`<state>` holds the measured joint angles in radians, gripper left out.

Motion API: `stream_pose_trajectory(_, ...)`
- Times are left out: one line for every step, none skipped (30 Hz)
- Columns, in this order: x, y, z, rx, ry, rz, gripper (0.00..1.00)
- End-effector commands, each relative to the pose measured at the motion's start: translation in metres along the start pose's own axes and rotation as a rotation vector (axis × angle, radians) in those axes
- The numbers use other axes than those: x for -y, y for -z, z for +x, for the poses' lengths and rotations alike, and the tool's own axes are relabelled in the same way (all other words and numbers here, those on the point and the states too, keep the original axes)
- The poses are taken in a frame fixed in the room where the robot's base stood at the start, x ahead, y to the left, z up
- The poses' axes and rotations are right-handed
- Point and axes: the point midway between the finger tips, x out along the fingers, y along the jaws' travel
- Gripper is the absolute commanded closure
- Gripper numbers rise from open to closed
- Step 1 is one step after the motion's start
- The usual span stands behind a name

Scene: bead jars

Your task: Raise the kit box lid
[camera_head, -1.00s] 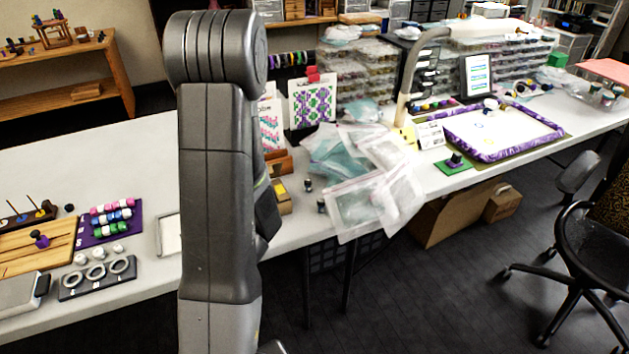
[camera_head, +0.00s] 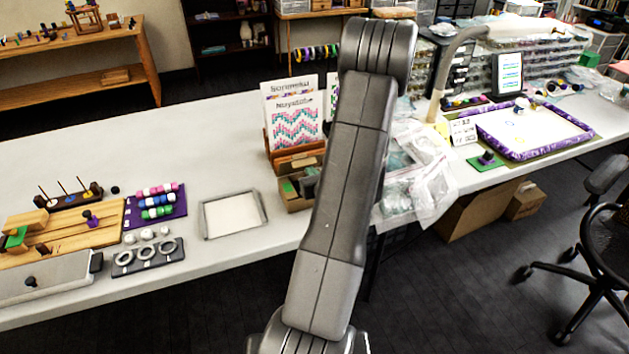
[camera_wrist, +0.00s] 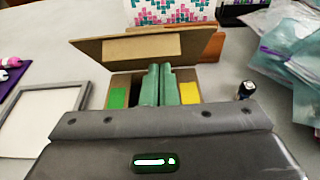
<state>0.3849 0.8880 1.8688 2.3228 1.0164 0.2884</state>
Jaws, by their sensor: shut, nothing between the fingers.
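The kit box is a brown cardboard box (camera_wrist: 123,81) with a green patch at its left and a yellow patch at its right. It also shows in the head view (camera_head: 293,203), partly behind my arm. Its lid (camera_wrist: 112,49) stands tilted up at the back of the box, with a lighter patch on its face. My gripper (camera_wrist: 159,68) is shut and empty. Its two grey-green fingers reach over the box opening, tips near the lid's lower edge; I cannot tell whether they touch it. The box's near side is hidden by my gripper body.
A pattern card on a wooden stand (camera_head: 295,162) stands behind the box. A grey-framed tray (camera_head: 233,231) lies left of it, and clear plastic bags (camera_head: 425,196) lie right. A small dark bottle (camera_wrist: 245,90) stands close at the box's right. The table behind the tray is bare.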

Motion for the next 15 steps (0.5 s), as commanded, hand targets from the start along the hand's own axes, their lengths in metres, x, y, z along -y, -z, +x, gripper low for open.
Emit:
stream_pose_trajectory(0.0000, -0.0056, 0.0033, 0.001, -0.001, -0.001, 1.00)
stream_pose_trajectory(0.0001, -0.0068, 0.0050, 0.000, 0.000, -0.001, 1.00)
stream_pose_trajectory(0.0001, -0.0079, 0.0067, -0.001, 0.000, -0.001, 1.00)
stream_pose_trajectory(0.0000, -0.0085, 0.0077, -0.001, 0.000, -0.001, 1.00)
stream_pose_trajectory(0.0000, -0.0090, 0.0085, -0.001, 0.000, 0.000, 1.00)
stream_pose_trajectory(0.0000, -0.0093, 0.0091, -0.001, 0.000, 0.000, 1.00)
stream_pose_trajectory(0.0001, -0.0094, 0.0094, -0.001, 0.001, 0.000, 1.00)
stream_pose_trajectory(0.0001, -0.0094, 0.0096, -0.001, 0.001, 0.000, 1.00)
stream_pose_trajectory(0.0002, -0.0093, 0.0097, -0.001, 0.001, 0.000, 1.00)
stream_pose_trajectory(0.0002, -0.0092, 0.0097, -0.001, 0.001, 0.000, 1.00)
stream_pose_trajectory(0.0002, -0.0091, 0.0096, -0.001, 0.001, 0.001, 1.00)
stream_pose_trajectory(0.0003, -0.0091, 0.0096, -0.001, 0.001, 0.001, 1.00)
stream_pose_trajectory(0.0003, -0.0091, 0.0095, -0.001, 0.001, 0.000, 1.00)
stream_pose_trajectory(0.0003, -0.0091, 0.0095, -0.001, 0.001, 0.000, 1.00)
stream_pose_trajectory(0.0003, -0.0092, 0.0094, -0.001, 0.001, 0.000, 1.00)
